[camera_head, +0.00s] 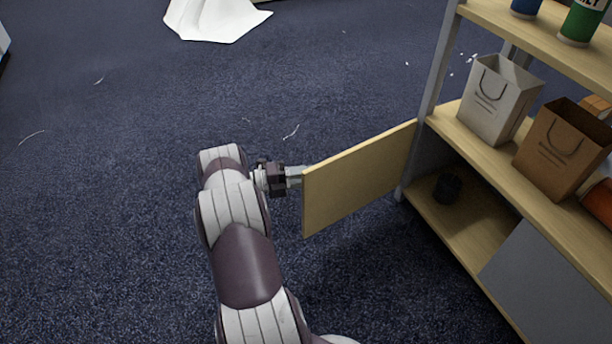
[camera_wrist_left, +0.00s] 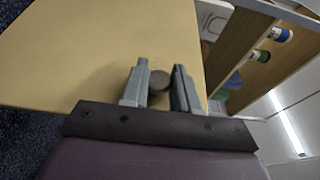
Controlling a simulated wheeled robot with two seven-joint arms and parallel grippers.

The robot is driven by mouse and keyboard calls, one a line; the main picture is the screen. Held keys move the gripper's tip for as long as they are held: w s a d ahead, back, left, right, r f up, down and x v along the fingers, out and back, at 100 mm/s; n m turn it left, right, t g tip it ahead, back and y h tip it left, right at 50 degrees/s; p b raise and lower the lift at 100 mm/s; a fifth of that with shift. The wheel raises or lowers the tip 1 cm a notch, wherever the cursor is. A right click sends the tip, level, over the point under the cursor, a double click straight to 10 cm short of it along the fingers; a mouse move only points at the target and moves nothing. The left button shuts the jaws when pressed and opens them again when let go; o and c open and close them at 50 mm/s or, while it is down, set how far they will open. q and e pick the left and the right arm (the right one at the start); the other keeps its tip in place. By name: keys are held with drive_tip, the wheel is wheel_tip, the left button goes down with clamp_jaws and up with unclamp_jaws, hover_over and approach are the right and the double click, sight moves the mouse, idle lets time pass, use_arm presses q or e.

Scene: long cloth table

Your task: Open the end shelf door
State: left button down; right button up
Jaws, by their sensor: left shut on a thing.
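The end shelf door (camera_head: 360,177) is a pale wooden panel at the left end of the shelf. It stands swung wide open, out from the shelf front, with its far edge at the shelf post. My left gripper (camera_head: 297,176) is at the door's free edge. In the left wrist view the door (camera_wrist_left: 85,45) fills the upper left, and a dark round knob (camera_wrist_left: 160,80) sits between the two fingers. The gripper is shut on this knob. My right gripper is not in view.
The opened lower compartment shows a dark cup (camera_head: 447,188). A grey panel (camera_head: 550,280) covers the neighbouring section. White (camera_head: 498,98) and brown (camera_head: 562,148) paper bags stand on the shelf above. The dark carpet (camera_head: 110,200) left of the door is mostly clear.

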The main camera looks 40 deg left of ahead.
use_arm(q)
drive_tip(key=c, duration=0.9)
unclamp_jaws()
drive_tip(key=shift+w, duration=0.1)
drive_tip(key=shift+o, duration=0.2)
drive_tip(key=p+v, duration=0.3)
drive_tip(key=v, duration=0.9)
drive_tip(key=shift+s+a, duration=0.2)
drive_tip(key=shift+s, duration=0.1)
